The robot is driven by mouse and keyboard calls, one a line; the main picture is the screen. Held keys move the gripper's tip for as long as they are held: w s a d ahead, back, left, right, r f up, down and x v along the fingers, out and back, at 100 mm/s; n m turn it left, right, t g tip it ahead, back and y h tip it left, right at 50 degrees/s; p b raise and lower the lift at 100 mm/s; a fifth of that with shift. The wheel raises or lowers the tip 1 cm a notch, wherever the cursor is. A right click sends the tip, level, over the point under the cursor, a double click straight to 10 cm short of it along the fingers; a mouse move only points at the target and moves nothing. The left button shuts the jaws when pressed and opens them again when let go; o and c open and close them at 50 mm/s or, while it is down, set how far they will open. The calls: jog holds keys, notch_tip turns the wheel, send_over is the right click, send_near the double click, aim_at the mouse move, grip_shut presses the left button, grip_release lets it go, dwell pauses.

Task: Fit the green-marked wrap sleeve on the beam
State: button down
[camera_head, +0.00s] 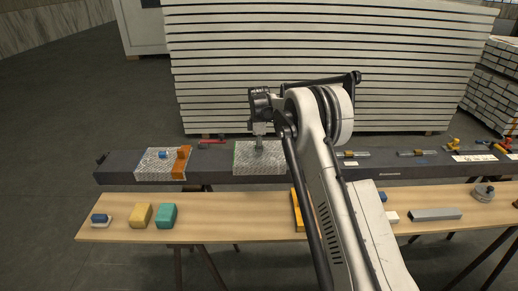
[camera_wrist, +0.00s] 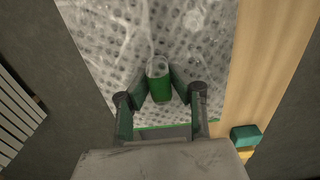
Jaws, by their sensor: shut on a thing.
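The green-marked wrap sleeve (camera_head: 244,164) is a pale, dimpled, see-through sheet at the middle of the long dark beam (camera_head: 212,170). My gripper (camera_head: 259,143) is above the sleeve, pointing down. In the wrist view my gripper (camera_wrist: 160,92) is shut on a short upright green grip (camera_wrist: 159,86) in front of the sleeve's sheet. The sleeve's underside is hidden, so I cannot tell whether it touches the beam.
Another wrap with an orange band (camera_head: 181,163) sits farther left on the beam. The wooden bench (camera_head: 230,215) in front carries a yellow block (camera_head: 140,215), a teal block (camera_head: 166,216) and a grey bar (camera_head: 435,214). Stacked white panels (camera_head: 320,60) stand behind.

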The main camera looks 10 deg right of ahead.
jog(key=shift+f+b, duration=1.15)
jog(key=shift+f, duration=0.3)
jog(key=c, duration=1.5)
grip_release()
jog(key=shift+o, duration=0.2)
jog(key=shift+r, duration=0.1)
notch_tip(320, 180, up, 12)
